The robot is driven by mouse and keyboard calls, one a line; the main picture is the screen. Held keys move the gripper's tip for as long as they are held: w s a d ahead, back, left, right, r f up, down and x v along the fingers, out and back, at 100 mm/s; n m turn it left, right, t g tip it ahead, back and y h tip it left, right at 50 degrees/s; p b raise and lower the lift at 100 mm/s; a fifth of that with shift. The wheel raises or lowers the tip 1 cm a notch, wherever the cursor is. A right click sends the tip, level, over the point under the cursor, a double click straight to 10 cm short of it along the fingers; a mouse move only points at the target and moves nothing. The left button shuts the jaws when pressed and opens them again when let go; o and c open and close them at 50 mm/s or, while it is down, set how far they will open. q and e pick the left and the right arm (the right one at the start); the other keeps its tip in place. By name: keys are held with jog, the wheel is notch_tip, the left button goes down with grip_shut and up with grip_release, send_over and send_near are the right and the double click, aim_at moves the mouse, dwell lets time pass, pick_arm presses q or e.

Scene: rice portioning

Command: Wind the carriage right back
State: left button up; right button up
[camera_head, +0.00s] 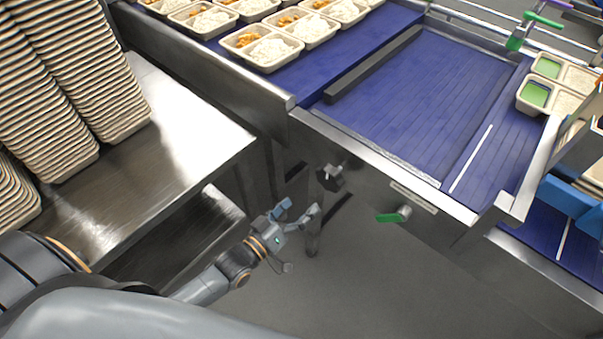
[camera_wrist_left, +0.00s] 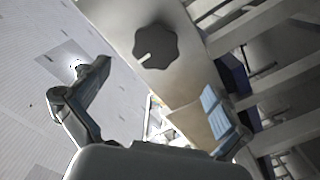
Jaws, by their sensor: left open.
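A black lobed knob (camera_head: 330,177) with a white mark sits on the steel side of the conveyor. It also shows in the left wrist view (camera_wrist_left: 156,46), above and between the fingers. My left gripper (camera_head: 298,211) is open and empty, in front of and a little below the knob, apart from it. Its two fingers are spread wide in the left wrist view (camera_wrist_left: 156,84). A long dark bar (camera_head: 375,66) lies along the blue belt; I cannot tell whether it is the carriage. My right gripper is not in view.
A green-handled lever (camera_head: 393,216) sits right of the knob on the same side panel. Stacked empty trays (camera_head: 110,110) stand on a steel table (camera_head: 190,135) at left. Filled trays (camera_head: 265,50) sit on the blue belt (camera_head: 425,95). The floor below the gripper is clear.

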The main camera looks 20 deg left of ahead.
aim_at(326, 182)
pick_arm(q)
jog(key=b+x, duration=0.3)
jog(key=x, duration=0.6)
jog(key=shift+d+r+b, duration=0.1)
jog(key=shift+d+b, duration=0.15)
jog(key=shift+b, duration=0.1)
jog(key=shift+w+d+r, duration=0.1)
jog(key=shift+w+d, duration=0.1)
jog(key=shift+w, duration=0.2)
jog(key=shift+c, duration=0.4)
jog(key=c, duration=1)
jog(key=shift+r, duration=0.1)
jog(key=m, duration=0.2)
jog(key=shift+m+p, duration=0.4)
jog(key=shift+c, duration=0.2)
